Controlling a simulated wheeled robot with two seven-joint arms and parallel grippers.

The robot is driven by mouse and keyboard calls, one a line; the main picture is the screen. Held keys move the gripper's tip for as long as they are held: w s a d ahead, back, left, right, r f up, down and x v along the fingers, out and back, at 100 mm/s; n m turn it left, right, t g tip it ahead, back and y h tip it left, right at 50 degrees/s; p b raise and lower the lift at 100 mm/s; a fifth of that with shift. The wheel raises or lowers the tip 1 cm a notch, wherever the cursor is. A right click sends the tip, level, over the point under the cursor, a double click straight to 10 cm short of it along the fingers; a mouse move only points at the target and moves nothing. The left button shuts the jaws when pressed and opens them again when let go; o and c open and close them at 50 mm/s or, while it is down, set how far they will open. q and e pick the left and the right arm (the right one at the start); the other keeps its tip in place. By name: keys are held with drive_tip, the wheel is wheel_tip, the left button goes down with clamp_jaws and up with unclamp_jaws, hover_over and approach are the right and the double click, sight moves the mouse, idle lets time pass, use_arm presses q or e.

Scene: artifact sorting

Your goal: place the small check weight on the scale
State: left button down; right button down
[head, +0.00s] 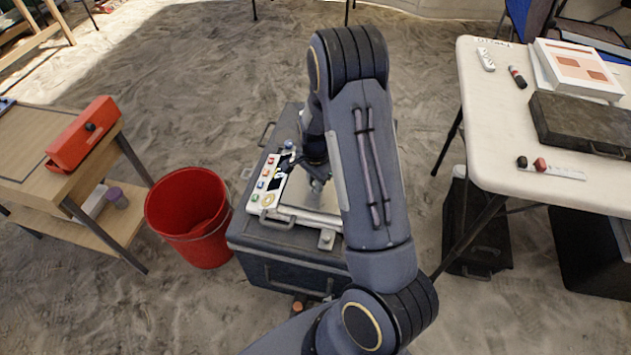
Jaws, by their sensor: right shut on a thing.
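The scale (294,212) lies on top of a dark grey case in the middle of the head view. It has a light flat plate, and a panel with coloured buttons and a dark display along its left side. My right gripper (317,184) points down over the scale plate, partly hidden by my own arm. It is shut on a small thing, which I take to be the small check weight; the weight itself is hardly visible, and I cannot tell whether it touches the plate. My left gripper is out of view.
The dark case (285,258) stands on sand; a small grey metal piece (326,239) is at the scale's front edge. A red bucket (190,217) stands left, beside a wooden table with a red box (84,135). A white table (490,130) with boxes is at right.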

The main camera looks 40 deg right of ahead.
drive_tip(key=c, duration=1.3)
unclamp_jaws()
drive_tip(key=shift+o, duration=0.2)
drive_tip(key=shift+r, duration=0.3)
drive_tip(key=s+a+r+n+t+y+p, duration=0.1)
drive_tip(key=s+a+r+n, duration=0.1)
drive_tip(key=r, duration=0.8)
drive_tip(key=s+a+r+n+t+y+p, duration=0.1)
drive_tip(key=s+a+r+n+p, duration=0.15)
drive_tip(key=r, duration=0.65)
drive_tip(key=s+a+r+n+t, duration=0.1)
drive_tip(key=s+a+r+n, duration=0.1)
drive_tip(key=s, duration=0.3)
drive_tip(key=s+a+r+n+t+y, duration=0.1)
drive_tip(key=s+a+r+n, duration=0.2)
drive_tip(key=s+a+n, duration=0.2)
drive_tip(key=s+a+r+n+t, duration=0.1)
drive_tip(key=s+a+r+n, duration=0.1)
drive_tip(key=s+a+n, duration=0.2)
drive_tip(key=shift+s+r+t+y+b, duration=0.3)
drive_tip(key=shift+s+r+y, duration=0.1)
drive_tip(key=shift+s, duration=0.7)
